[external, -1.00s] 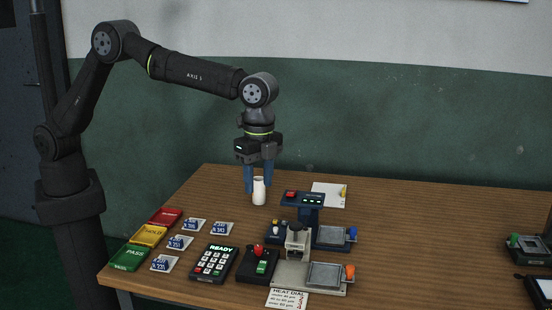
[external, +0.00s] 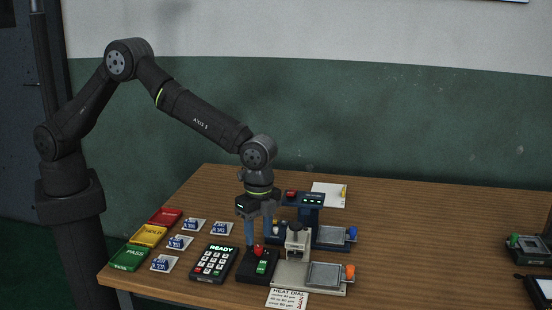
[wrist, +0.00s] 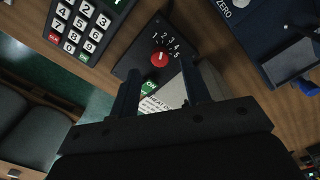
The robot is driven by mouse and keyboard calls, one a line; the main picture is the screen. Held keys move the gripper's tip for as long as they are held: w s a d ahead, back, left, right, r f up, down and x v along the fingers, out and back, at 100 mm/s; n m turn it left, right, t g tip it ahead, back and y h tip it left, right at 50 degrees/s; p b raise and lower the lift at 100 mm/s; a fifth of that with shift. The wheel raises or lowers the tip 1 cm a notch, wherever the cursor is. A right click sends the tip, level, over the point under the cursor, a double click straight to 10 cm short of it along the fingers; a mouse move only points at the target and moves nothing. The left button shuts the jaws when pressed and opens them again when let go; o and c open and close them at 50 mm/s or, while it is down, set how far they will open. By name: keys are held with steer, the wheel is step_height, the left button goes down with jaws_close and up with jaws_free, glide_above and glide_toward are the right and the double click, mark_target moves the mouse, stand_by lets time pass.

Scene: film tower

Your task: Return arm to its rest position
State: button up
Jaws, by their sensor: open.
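My gripper (external: 259,233) points down over the black dial box (external: 247,268), its two blue fingers apart with nothing held between them. The box has a red knob (external: 258,250) and a green switch (external: 261,267). In the wrist view the red knob (wrist: 160,58), on a numbered dial, lies ahead of the gap between the fingertips (wrist: 160,70). I cannot tell whether the fingers touch the knob. My arm is stretched out over the table, with its elbow raised.
A READY keypad (external: 214,263) sits left of the dial box. A grey press station (external: 297,240) and a blue station (external: 308,213) stand close on the right. Several small packets and coloured PASS and HOLD trays (external: 150,236) lie left. The table's right middle is clear.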

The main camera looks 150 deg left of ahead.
mark_target(259, 245)
steer(key=shift+f, duration=1.7)
steer(key=shift+r, duration=0.15)
step_height(259, 245, up, 17)
step_height(259, 245, down, 17)
steer(key=shift+d+f, duration=0.1)
steer(key=shift+f, duration=0.1)
steer(key=n, duration=0.5)
steer(key=shift+r, duration=0.1)
steer(key=shift+r+n, duration=0.2)
steer(key=shift+n, duration=0.3)
step_height(259, 245, up, 15)
steer(key=shift+s+a+f, duration=0.15)
steer(key=shift+a, duration=0.05)
